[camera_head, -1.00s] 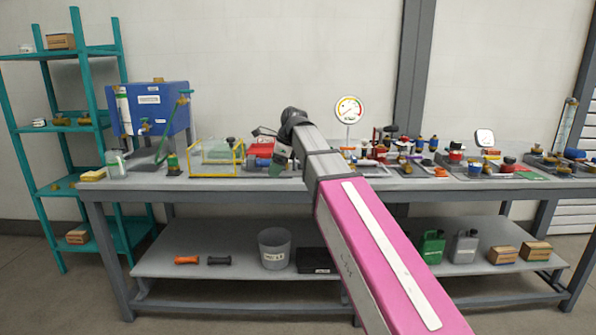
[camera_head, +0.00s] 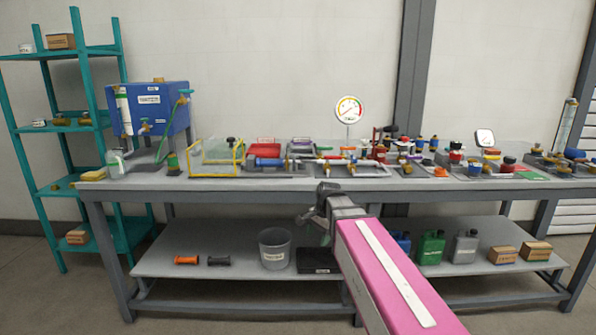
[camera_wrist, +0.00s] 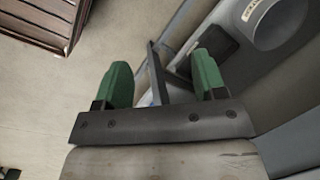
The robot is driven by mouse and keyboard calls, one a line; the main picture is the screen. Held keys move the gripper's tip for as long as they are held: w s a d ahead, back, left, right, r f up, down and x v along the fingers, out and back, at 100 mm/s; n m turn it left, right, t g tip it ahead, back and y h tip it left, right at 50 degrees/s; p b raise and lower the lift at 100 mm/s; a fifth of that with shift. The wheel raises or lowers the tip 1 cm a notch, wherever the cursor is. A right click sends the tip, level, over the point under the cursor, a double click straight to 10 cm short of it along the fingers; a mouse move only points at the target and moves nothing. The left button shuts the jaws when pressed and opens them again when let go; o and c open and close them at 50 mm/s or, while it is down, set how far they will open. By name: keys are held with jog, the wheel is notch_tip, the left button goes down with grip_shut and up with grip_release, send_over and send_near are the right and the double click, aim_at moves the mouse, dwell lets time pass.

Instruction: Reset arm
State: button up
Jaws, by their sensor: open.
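My gripper (camera_wrist: 162,85) shows in the wrist view with its two green fingers spread apart and nothing between them. In the head view my gripper (camera_head: 312,222) is small and partly hidden by my own wrist. It is in front of the workbench (camera_head: 200,184), below the level of the top. My pink arm reaches up from the lower right of the head view. The wrist view looks down past the fingers at the floor and the lower shelf.
The bench top holds a blue tank (camera_head: 160,110), a round gauge (camera_head: 348,109) and several fittings. The lower shelf carries a grey bucket (camera_head: 274,250), a black box (camera_head: 318,261) and a green can (camera_head: 431,247). A teal rack (camera_head: 60,125) stands left. Floor in front is clear.

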jog(key=s+d+f+n+h, duration=0.2)
jog(key=s+d+f+n, duration=0.7)
jog(key=f, duration=0.7)
jog(key=s+d, duration=0.2)
jog(key=d, duration=0.1)
jog(key=shift+s, duration=0.3)
